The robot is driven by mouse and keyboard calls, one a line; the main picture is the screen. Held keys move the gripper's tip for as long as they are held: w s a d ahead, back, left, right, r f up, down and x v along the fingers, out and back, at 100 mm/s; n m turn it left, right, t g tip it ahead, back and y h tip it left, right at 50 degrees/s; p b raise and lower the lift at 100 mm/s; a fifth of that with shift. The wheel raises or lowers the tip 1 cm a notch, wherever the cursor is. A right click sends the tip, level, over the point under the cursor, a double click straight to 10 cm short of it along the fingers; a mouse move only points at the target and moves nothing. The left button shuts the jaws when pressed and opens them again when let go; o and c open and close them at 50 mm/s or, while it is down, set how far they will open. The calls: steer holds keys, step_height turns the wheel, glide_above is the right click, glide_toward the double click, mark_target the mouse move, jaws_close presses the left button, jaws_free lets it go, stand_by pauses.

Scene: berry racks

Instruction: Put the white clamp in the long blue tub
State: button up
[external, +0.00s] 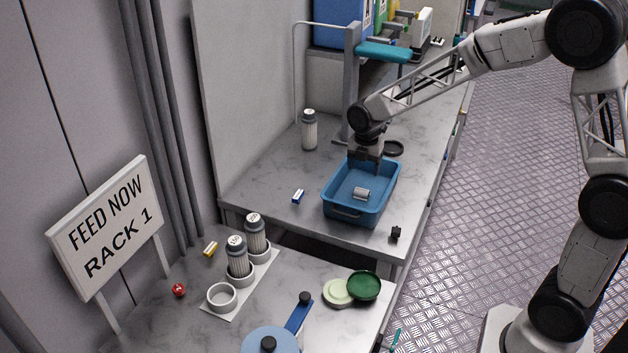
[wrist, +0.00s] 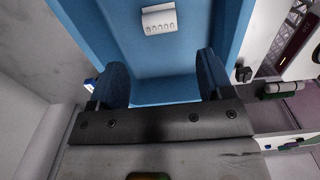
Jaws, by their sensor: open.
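The long blue tub (external: 345,211) stands on the far grey bench, and its inside fills much of the wrist view (wrist: 160,60). A small whitish-grey piece, which looks like the white clamp (external: 361,194), lies on the tub's floor. It also shows near the top of the wrist view (wrist: 159,19), with a row of small marks along one edge. My gripper (external: 366,168) is over the tub's far end, pointing down. In the wrist view my gripper (wrist: 163,78) has its two fingers wide apart with nothing between them; the clamp lies beyond the fingertips, apart from them.
A white-and-grey canister (external: 309,130) and a grey post (external: 352,80) stand behind the tub. A dark round lid (external: 393,148) lies beside it. A small blue-and-white box (external: 298,196) and a black piece (external: 395,232) lie nearby. The near bench holds a canister rack (external: 240,290).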

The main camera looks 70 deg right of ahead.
steer(key=shift+r, duration=1.3)
steer(key=shift+r, duration=0.1)
steer(key=s+a+r+m+t, duration=0.1)
steer(key=s+a+r+m, duration=0.7)
steer(key=s+a+r, duration=0.45)
steer(key=s+a+m, duration=0.5)
steer(key=s, duration=0.5)
steer(key=s+a+m+t, duration=0.1)
steer(key=s+a+m, duration=0.4)
steer(key=s, duration=0.6)
steer(key=shift+a+t, duration=0.3)
steer(key=shift+a, duration=0.25)
steer(key=shift+f, duration=0.1)
